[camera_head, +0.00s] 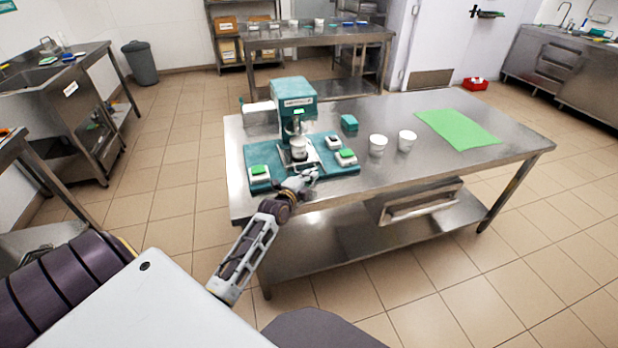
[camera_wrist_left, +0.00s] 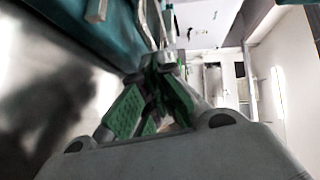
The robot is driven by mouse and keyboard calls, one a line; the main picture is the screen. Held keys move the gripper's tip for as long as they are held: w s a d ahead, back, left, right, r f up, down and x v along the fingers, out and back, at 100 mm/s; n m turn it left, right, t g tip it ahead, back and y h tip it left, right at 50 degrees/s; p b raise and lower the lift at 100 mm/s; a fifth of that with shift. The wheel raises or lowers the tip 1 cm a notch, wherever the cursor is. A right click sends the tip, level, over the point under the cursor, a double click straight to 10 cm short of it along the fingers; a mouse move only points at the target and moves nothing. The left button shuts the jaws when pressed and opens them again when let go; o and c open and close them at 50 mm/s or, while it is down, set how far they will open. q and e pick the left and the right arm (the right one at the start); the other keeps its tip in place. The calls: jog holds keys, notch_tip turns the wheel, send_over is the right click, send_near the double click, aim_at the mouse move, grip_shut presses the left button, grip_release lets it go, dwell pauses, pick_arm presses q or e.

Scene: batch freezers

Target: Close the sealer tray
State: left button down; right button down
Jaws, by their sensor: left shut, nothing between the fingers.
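The teal sealer (camera_head: 294,100) stands at the left end of the steel table. A white cup (camera_head: 299,148) sits in its metal tray (camera_head: 313,155), which shows in front of the machine's column. I cannot tell how far out the tray is. My left gripper (camera_head: 308,174) is shut and empty at the front edge of the tray; I cannot tell whether it touches. In the left wrist view the green-padded fingers (camera_wrist_left: 158,85) are together, with teal surface beside them. My right gripper is not in view.
Green-topped white scales or pads (camera_head: 260,172) lie on the teal mat (camera_head: 232,160) around the sealer. Two white cups (camera_head: 378,144) and a green sheet (camera_head: 459,128) are to the right on the steel table (camera_head: 420,165). An open drawer (camera_head: 420,202) hangs below its front edge.

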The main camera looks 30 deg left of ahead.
aim_at(310, 162)
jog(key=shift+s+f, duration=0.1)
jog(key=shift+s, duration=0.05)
